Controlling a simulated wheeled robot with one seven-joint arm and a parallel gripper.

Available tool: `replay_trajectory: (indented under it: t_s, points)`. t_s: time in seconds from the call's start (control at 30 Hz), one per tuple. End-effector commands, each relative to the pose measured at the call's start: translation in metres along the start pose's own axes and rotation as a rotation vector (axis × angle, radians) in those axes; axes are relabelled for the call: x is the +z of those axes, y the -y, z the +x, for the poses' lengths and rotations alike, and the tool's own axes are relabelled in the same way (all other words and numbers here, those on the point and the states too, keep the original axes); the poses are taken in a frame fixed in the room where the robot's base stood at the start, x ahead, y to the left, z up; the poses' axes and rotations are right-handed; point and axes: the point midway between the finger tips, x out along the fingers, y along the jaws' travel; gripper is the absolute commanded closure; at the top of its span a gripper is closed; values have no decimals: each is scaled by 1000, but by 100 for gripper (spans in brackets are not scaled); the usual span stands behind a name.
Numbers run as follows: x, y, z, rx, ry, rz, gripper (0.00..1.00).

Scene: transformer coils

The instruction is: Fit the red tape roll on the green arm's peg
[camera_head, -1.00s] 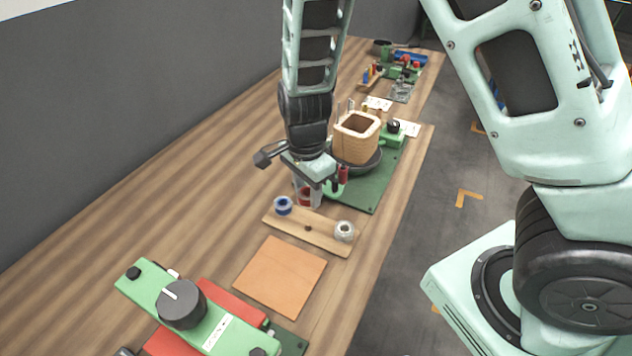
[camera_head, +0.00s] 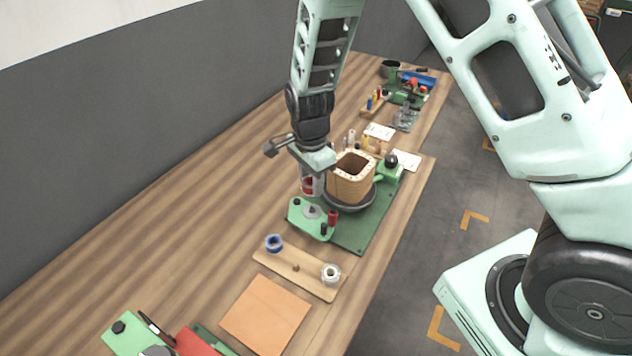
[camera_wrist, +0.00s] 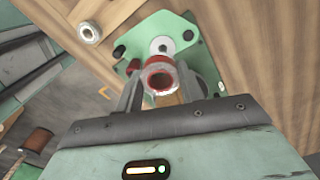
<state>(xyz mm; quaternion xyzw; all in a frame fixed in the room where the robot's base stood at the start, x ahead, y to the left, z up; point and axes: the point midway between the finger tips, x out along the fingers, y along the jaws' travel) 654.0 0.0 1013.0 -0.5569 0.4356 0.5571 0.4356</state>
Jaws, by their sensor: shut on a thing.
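My gripper (camera_wrist: 160,92) is shut on the red tape roll (camera_wrist: 159,78), which sits between the fingertips in the wrist view. In the head view the red roll (camera_head: 308,184) shows at the gripper's lower end. The green arm (camera_head: 304,220) reaches out from the coil station, with a grey disc and peg (camera_head: 312,211) just below the roll. In the wrist view the green arm (camera_wrist: 181,25) and its pale disc (camera_wrist: 162,45) lie just beyond the roll. The roll looks apart from the peg; the exact gap cannot be told.
A wooden holder (camera_head: 298,271) with a blue roll (camera_head: 274,243) and a white roll (camera_head: 331,274) stands in front. The wound coil (camera_head: 349,188) stands close right of my gripper. An orange mat (camera_head: 265,315) lies nearer. The table is clear at left.

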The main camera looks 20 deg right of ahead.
Motion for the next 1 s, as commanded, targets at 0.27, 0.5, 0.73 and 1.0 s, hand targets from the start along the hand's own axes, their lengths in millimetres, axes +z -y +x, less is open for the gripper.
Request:
replay_trajectory:
  t_s: [0.27,0.5,0.73,1.0]
  points:
    - [0,3,6,0,1,0,84]
    - [-1,3,25,1,1,1,84]
    - [-1,3,47,1,1,1,84]
    - [-1,3,57,0,1,0,84]
